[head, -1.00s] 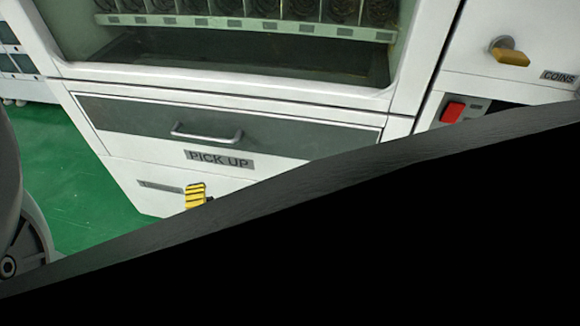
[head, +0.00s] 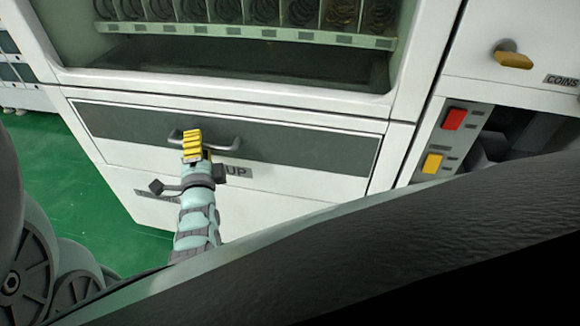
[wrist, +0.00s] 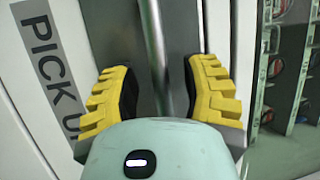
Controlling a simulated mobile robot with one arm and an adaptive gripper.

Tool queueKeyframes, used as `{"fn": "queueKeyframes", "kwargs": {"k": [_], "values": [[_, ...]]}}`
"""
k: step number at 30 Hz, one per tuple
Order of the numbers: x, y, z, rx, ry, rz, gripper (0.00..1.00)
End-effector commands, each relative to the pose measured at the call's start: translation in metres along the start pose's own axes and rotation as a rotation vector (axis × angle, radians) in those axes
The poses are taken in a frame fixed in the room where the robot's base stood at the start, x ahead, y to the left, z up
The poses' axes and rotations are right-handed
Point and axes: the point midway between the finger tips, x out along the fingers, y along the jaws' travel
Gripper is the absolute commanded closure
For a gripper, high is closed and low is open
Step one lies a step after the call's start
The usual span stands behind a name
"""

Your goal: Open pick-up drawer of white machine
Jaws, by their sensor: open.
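The pick-up drawer (head: 300,142) of the white machine has a dark grey front and looks shut. Its metal bar handle (head: 225,145) is partly hidden behind my gripper (head: 192,142) in the head view. In the wrist view, the handle bar (wrist: 155,50) runs between the two yellow fingers of my gripper (wrist: 161,92), which are open on either side of it. I cannot tell whether a finger touches the bar. The "PICK UP" label (wrist: 45,60) shows beside the drawer front in the wrist view.
The machine's glass display with spiral coils (head: 250,50) is above the drawer. Red (head: 454,119) and yellow (head: 432,163) buttons and a yellow coin knob (head: 513,58) are at the right. Green floor (head: 50,170) is open at the left.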

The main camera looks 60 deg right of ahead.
Motion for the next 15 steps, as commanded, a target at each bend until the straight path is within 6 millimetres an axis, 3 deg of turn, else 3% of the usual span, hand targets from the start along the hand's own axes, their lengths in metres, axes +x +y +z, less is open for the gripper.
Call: {"fn": "queueKeyframes", "kwargs": {"k": [9,10,15], "values": [[0.0031,-0.0006,-0.0014,0.0,0.003,-0.001,0.54],[0.0031,-0.0007,-0.0013,0.0,0.003,-0.002,0.49],[0.003,-0.0007,-0.0012,0.0,0.003,-0.002,0.67]]}}
